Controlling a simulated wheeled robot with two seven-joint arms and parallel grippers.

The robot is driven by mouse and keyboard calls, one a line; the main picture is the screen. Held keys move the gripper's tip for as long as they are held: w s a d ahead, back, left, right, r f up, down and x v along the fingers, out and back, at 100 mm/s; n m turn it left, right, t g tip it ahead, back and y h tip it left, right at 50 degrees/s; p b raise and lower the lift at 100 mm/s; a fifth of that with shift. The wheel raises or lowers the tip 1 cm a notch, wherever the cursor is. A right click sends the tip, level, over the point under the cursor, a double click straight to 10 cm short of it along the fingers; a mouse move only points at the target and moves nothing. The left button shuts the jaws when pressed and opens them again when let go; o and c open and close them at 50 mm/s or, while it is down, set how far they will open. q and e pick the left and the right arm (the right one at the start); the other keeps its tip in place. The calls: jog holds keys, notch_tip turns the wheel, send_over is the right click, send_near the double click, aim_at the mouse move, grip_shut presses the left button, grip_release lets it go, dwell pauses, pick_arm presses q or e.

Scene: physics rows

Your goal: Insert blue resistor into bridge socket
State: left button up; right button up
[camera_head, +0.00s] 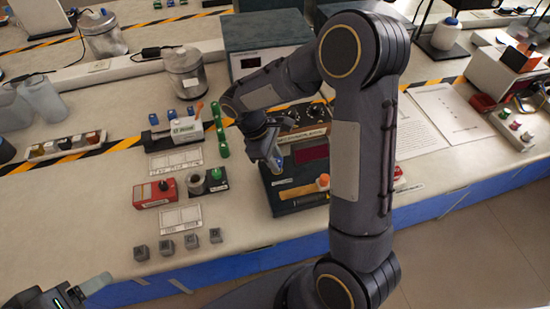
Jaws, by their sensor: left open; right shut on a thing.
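My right gripper (272,158) points down over the left part of a dark instrument box (285,208) with dials and a dark red window. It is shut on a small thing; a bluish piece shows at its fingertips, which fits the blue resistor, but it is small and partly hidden. The box looks like the bridge; its socket is not clear, and my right arm covers its right part. I cannot tell whether the held piece touches the box. My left gripper (85,288) is open at the bottom left edge, partly cut off, away from the parts.
Several small grey cubes (191,241) line the front. A metal canister (187,75) stands behind.

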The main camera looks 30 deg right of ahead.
jog(key=shift+f+b, duration=0.35)
jog(key=shift+f, duration=0.2)
jog(key=o, duration=1.4)
jog(key=shift+o, duration=0.2)
jog(key=shift+r, duration=0.15)
jog(key=shift+r+p, duration=2.8)
jog(key=shift+r, duration=0.35)
